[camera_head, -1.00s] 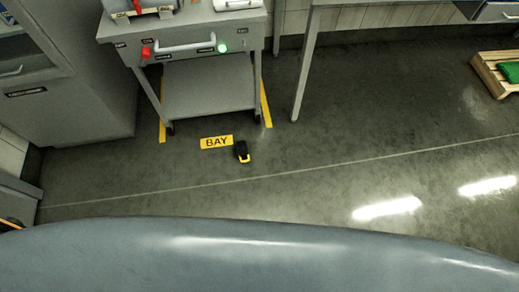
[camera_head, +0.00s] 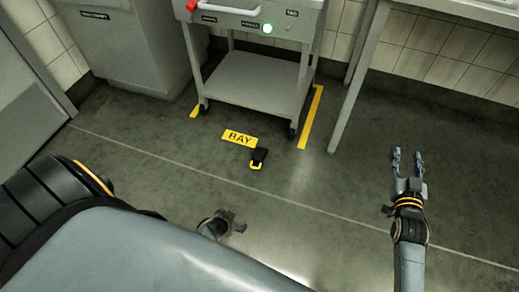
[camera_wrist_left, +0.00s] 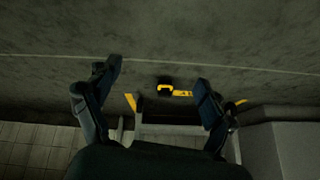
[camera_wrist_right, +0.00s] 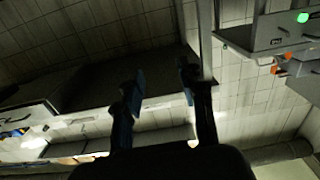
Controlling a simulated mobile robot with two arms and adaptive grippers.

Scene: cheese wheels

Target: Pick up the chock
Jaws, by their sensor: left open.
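The chock (camera_head: 258,157) is a small black block with a yellow handle. It lies on the floor just below the yellow BAY label, in front of the cart. It also shows in the left wrist view (camera_wrist_left: 165,88), between the spread fingers but well beyond them. My left gripper (camera_head: 232,220) is open and empty, nearer to me than the chock and apart from it; my body partly hides its arm. My right gripper (camera_head: 408,160) is open and empty, well to the right of the chock. The right wrist view shows its fingers (camera_wrist_right: 163,78) apart, without the chock.
The grey cart (camera_head: 250,78) stands behind the chock between yellow floor strips (camera_head: 311,117). A table leg (camera_head: 359,85) is to its right, and a grey cabinet (camera_head: 135,45) is at the back left. The floor around the chock is clear.

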